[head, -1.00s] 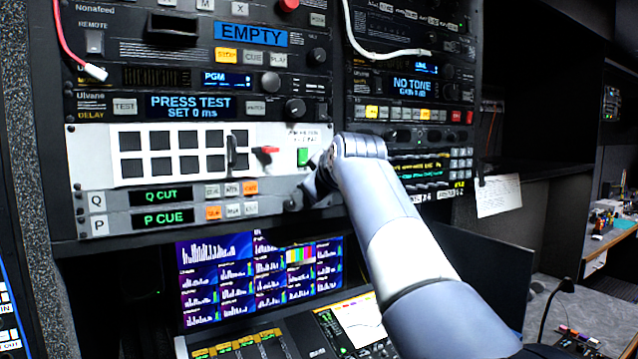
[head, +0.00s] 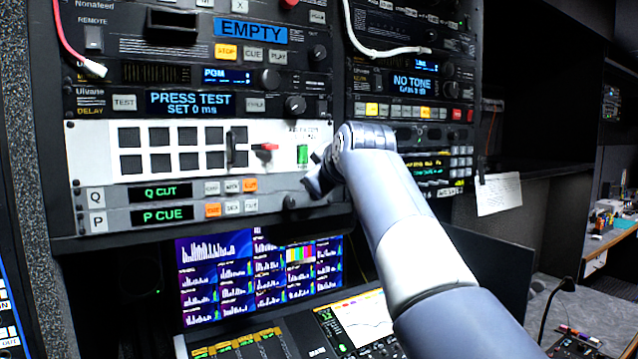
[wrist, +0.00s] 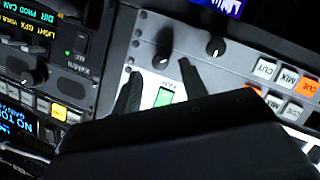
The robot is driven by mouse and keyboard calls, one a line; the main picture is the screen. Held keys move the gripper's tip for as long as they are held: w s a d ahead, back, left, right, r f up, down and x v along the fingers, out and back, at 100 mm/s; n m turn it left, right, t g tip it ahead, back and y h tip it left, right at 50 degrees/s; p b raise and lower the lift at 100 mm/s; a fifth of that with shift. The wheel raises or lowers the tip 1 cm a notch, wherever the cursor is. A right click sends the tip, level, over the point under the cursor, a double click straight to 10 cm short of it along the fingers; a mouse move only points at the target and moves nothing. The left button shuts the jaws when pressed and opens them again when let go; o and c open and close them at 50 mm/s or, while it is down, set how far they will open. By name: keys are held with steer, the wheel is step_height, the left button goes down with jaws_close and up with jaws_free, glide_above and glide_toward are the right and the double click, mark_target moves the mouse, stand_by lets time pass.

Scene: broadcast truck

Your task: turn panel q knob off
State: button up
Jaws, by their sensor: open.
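Panel Q, a grey strip (head: 105,187) marked Q, has a green "Q CUT" display (head: 160,193) and small buttons, the rightmost lit orange (head: 250,185). My gripper (head: 312,182) is at the strip's right end and hides its knob in the head view. In the wrist view my gripper (wrist: 158,68) is open, with one dark finger on each side of a black knob (wrist: 162,62), which appears to be the panel Q knob. I cannot tell whether the fingers touch it. The panel P knob (wrist: 215,47) is just beyond; it also shows in the head view (head: 289,203).
A green switch (head: 302,154) and a red lever (head: 264,147) sit on the white panel just above. A "P CUE" strip (head: 160,215) lies below. A screen (head: 260,275) and console are underneath.

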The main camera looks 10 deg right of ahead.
steer(key=b+v, duration=0.1)
steer(key=v, duration=0.7)
steer(key=shift+s, duration=0.2)
steer(key=shift+w, duration=0.15)
steer(key=p+x, duration=0.2)
steer(key=x, duration=0.8)
steer(key=shift+w, duration=0.25)
steer(key=shift+s, duration=0.1)
